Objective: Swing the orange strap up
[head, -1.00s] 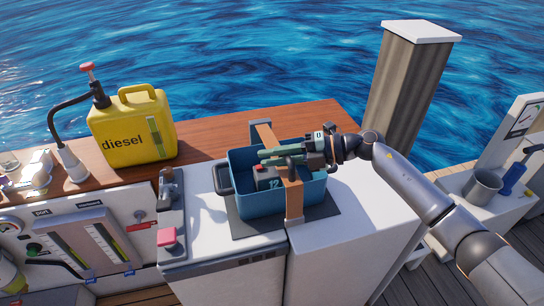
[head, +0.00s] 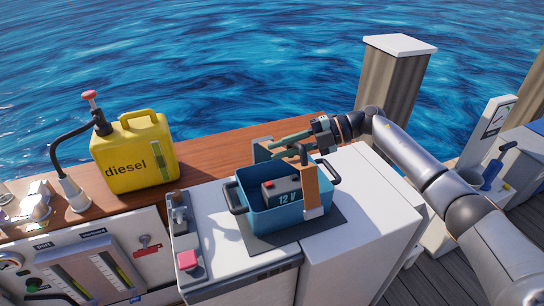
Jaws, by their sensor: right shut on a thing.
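The orange strap (head: 311,187) stands raised at the front of the blue battery box (head: 258,217). Its lower end is at the box's front wall, and its upper end is at the gripper fingers. My right gripper (head: 285,143) reaches in from the right above the back of the box and is shut on the strap's upper end. The fingers partly hide the grip. The dark 12 V battery (head: 284,193) with a red terminal sits in the box and is uncovered on its left. My left gripper is not in view.
A grey upright bracket (head: 262,150) stands behind the box. A yellow diesel can (head: 135,157) stands at the left on the wooden ledge (head: 217,152). A pink-red knob (head: 187,259) is left of the box. A post (head: 391,80) rises behind my right arm.

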